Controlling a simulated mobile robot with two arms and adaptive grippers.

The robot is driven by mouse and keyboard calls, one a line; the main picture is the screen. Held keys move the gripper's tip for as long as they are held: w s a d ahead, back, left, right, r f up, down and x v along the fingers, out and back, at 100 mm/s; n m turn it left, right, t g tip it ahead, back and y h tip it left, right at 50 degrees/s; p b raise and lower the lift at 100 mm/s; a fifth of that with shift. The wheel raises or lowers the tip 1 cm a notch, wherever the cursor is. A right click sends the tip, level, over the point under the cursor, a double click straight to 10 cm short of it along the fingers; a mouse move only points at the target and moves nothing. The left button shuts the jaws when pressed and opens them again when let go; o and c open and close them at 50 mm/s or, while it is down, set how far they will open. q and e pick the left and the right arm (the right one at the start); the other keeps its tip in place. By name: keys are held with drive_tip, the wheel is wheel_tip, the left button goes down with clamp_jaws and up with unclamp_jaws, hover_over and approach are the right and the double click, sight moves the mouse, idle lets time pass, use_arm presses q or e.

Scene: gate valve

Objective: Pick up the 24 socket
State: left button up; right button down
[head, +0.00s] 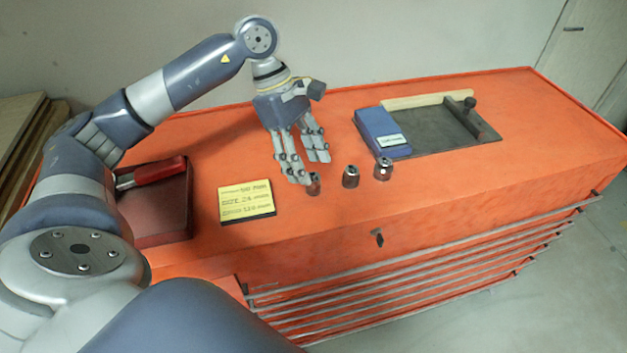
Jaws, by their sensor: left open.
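Three small dark metal sockets stand in a row on the orange cabinet top: a left socket (313,184), a middle socket (351,177) and a right socket (383,169). Size marks on them are too small to read, so I cannot tell which is the 24. My left gripper (313,169) points down, open, with its fingers just behind and over the left socket. One finger partly overlaps that socket in the picture; I cannot tell whether they touch. My right gripper is out of view.
A yellow note card (247,201) lies left of the sockets. A dark red case (157,206) with a red-handled tool sits farther left. Behind the sockets are a blue box (378,128) and a dark tray (440,133) with a pale bar.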

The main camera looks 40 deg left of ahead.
sight(312, 176)
use_arm(q)
drive_tip(key=x, duration=0.1)
drive_tip(key=p+x, duration=0.1)
drive_tip(key=x, duration=0.1)
drive_tip(key=p+x, duration=0.1)
drive_tip(key=shift+w+a+f, duration=0.3)
drive_tip(key=shift+f, duration=0.05)
drive_tip(key=shift+d+f, duration=0.1)
drive_tip(key=shift+f, duration=0.3)
drive_tip(key=c, duration=1)
clamp_jaws()
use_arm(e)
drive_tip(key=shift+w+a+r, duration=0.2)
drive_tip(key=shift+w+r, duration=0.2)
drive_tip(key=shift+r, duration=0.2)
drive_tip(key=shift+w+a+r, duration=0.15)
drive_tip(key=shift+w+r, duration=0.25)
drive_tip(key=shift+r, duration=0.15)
